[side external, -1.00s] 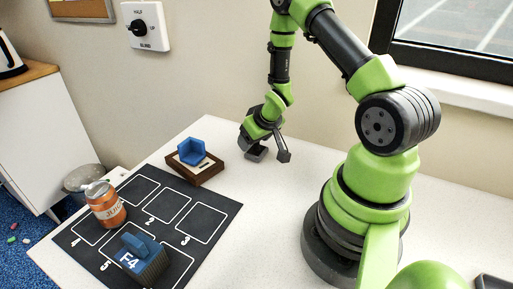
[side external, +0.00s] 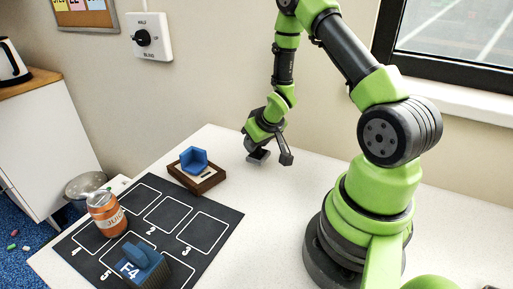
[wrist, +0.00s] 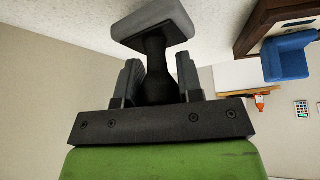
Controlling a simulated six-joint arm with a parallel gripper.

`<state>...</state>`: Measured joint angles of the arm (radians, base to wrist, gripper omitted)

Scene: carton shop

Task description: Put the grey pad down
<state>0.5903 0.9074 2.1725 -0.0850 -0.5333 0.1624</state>
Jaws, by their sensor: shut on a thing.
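The grey pad (wrist: 153,24) is a flat light-grey block with a dark stem, seen at the top of the wrist view. My gripper (wrist: 158,80) is shut on the stem, one finger on each side. In the side view the pad (side external: 258,157) is small and dark below my gripper (side external: 264,142), over the back part of the white table. I cannot tell whether its underside touches the table.
A brown wooden tray (side external: 213,181) with a blue block (side external: 194,160) stands left of my gripper. A black mat (side external: 228,216) with numbered outlines carries an orange juice can (side external: 106,217) and a blue F4 block (side external: 143,265). The table around the pad is clear.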

